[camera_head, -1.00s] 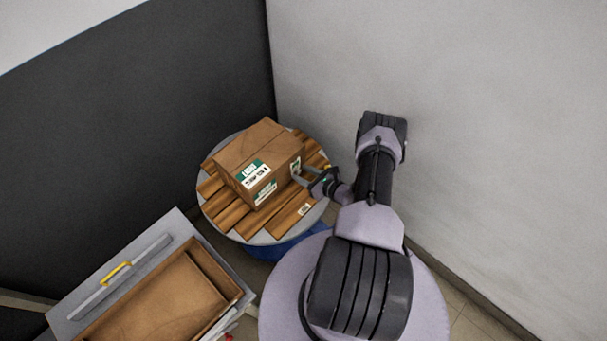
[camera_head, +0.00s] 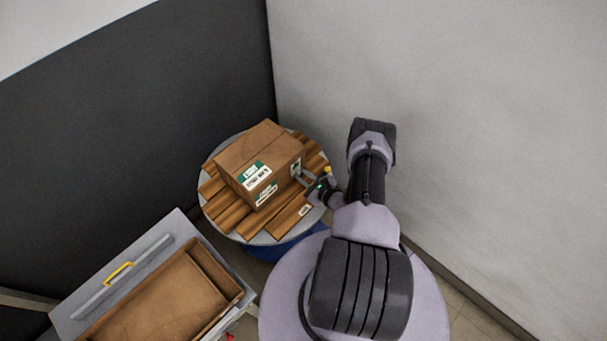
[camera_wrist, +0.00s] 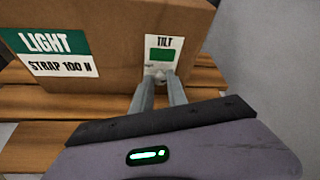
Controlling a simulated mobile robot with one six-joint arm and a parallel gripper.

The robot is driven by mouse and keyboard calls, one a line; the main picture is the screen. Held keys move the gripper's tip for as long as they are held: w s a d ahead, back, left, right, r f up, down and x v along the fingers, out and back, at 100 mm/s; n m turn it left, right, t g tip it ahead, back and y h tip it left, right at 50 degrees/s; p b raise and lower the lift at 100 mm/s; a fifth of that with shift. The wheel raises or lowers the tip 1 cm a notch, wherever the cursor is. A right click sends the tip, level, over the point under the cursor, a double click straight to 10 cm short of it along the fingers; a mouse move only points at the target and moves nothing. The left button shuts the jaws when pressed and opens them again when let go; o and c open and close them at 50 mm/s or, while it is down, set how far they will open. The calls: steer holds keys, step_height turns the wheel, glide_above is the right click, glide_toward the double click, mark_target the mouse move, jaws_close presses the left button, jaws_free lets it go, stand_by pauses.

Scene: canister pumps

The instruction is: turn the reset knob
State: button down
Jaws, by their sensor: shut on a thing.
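A brown cardboard box (camera_head: 258,160) sits on wooden slats. The wrist view shows the box (camera_wrist: 110,30) close up, with a white label marked TILT (camera_wrist: 165,43) holding a green window on its face. Just below the window is a small pale reset knob (camera_wrist: 160,76), partly hidden by my fingers. My gripper (camera_wrist: 161,84) is shut on the knob, its two grey fingers on either side of it. In the head view my gripper (camera_head: 304,176) reaches the right-hand face of the box, where the knob is too small to make out.
The slats (camera_head: 228,213) lie on a round grey-topped stand with a blue base (camera_head: 285,247). A grey unit with an open brown drawer (camera_head: 165,300) and a yellow handle (camera_head: 119,273) stands at lower left. A dark wall and a light wall meet behind the box.

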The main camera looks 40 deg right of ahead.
steer(key=n+h, duration=0.1)
steer(key=n, duration=0.1)
steer(key=shift+a+f+n+h+p, duration=0.1)
steer(key=shift+a+n+h+p, duration=0.1)
steer(key=shift+n+h+p, duration=0.15)
steer(key=shift+a+f+n+t+h, duration=0.1)
steer(key=shift+n+t+h, duration=0.25)
steer(key=shift+n, duration=0.3)
steer(key=shift+a+f+n+t+h, duration=0.1)
steer(key=shift+n+t+h, duration=0.15)
steer(key=shift+n+h, duration=0.25)
steer(key=n, duration=0.1)
steer(key=n+t, duration=0.1)
steer(key=n, duration=0.1)
steer(key=shift+f+h+b, duration=0.25)
steer(key=shift+h+b, duration=0.1)
steer(key=shift+h, duration=0.05)
steer(key=shift+n+t+b, duration=0.3)
steer(key=shift+n, duration=0.5)
steer(key=c, duration=1.3)
jaws_free()
steer(key=shift+s, duration=0.1)
